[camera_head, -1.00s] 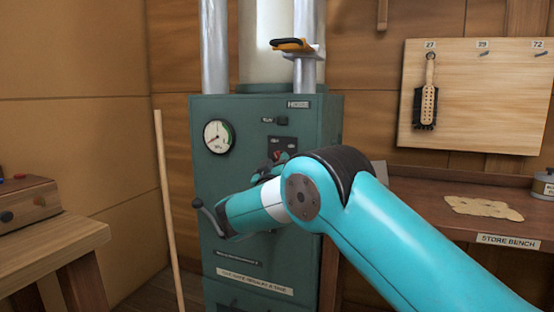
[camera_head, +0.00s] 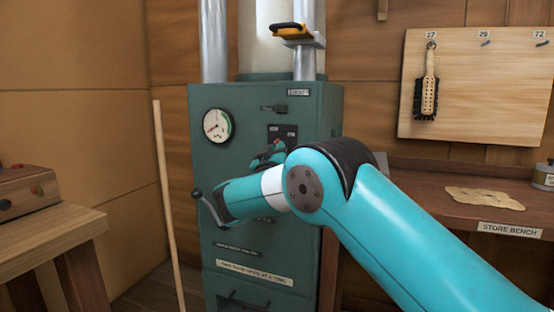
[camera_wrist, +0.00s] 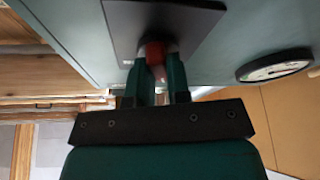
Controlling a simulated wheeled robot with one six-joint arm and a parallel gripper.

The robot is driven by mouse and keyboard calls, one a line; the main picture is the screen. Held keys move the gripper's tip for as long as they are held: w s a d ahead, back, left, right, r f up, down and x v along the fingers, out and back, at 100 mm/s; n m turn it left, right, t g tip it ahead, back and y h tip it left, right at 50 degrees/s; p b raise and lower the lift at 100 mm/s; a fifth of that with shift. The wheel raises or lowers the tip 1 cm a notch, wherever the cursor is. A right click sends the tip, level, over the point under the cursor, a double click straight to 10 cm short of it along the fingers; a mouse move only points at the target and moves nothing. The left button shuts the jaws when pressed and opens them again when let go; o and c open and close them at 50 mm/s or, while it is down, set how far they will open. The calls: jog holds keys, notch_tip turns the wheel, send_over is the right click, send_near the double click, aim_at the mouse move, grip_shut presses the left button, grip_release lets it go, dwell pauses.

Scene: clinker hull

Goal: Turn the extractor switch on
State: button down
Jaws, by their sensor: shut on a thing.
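The extractor switch is a small red lever (camera_wrist: 154,53) on a dark plate (camera_wrist: 190,25) in the wrist view. In the head view the dark plate (camera_head: 291,133) is on the upper front of a green cabinet, with the red lever partly hidden by my arm. My gripper (camera_wrist: 157,80) has its two fingers on either side of the lever, shut on it. In the head view my gripper (camera_head: 268,156) is at the plate, its fingertips small and partly covered by my wrist. Which way the lever is set is too small to tell.
A pole (camera_head: 165,190) leans at the left. A bench with a brown sheet (camera_head: 484,198) stands right, below a board with a hanging brush (camera_head: 427,97).

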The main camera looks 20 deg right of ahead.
jog(key=m+g+h, duration=0.1)
jog(key=m+h, duration=0.1)
jog(key=m, duration=0.3)
jog(key=m+g+h+b, duration=0.1)
jog(key=m+g+h, duration=0.1)
jog(key=m, duration=0.3)
jog(key=m+g+h+b, duration=0.1)
jog(key=m+g, duration=0.1)
jog(key=m, duration=0.3)
jog(key=shift+w+a+r+h, duration=0.15)
jog(key=shift+a+r+h, duration=0.15)
jog(key=shift+h, duration=0.1)
jog(key=shift+f+m+g+p, duration=0.25)
jog(key=shift+m+g+p, duration=0.15)
jog(key=shift+m+p, duration=0.25)
jog(key=c, duration=1.1)
grip_release()
jog(key=shift+f, duration=0.1)
